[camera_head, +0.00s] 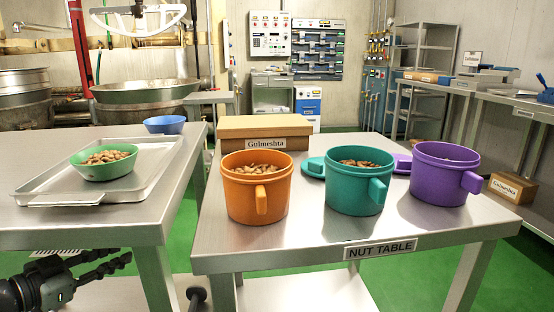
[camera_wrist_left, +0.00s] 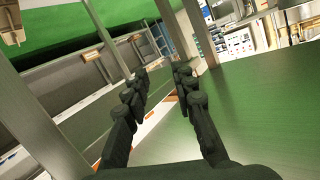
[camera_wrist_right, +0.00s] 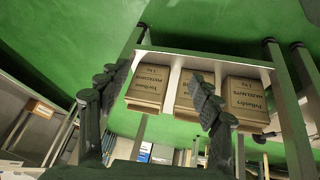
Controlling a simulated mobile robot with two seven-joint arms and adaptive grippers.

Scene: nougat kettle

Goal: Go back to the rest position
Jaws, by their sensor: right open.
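My left gripper (camera_head: 122,256) is low at the bottom left of the head view, beside and below the left steel table (camera_head: 60,222). In the left wrist view its fingers (camera_wrist_left: 160,74) are apart with nothing between them. My right gripper is outside the head view. In the right wrist view its fingers (camera_wrist_right: 152,80) are spread and empty, with a shelf of labelled cardboard boxes (camera_wrist_right: 248,98) beyond them. Neither gripper touches any of the mugs or bowls.
The nut table (camera_head: 300,240) bears orange (camera_head: 240,200), teal (camera_head: 345,195) and purple (camera_head: 430,185) mugs and a cardboard box (camera_head: 235,130). The left table bears a tray (camera_head: 150,160) with a green bowl of nuts (camera_head: 95,170), and a blue bowl (camera_head: 165,125). A gap separates the tables.

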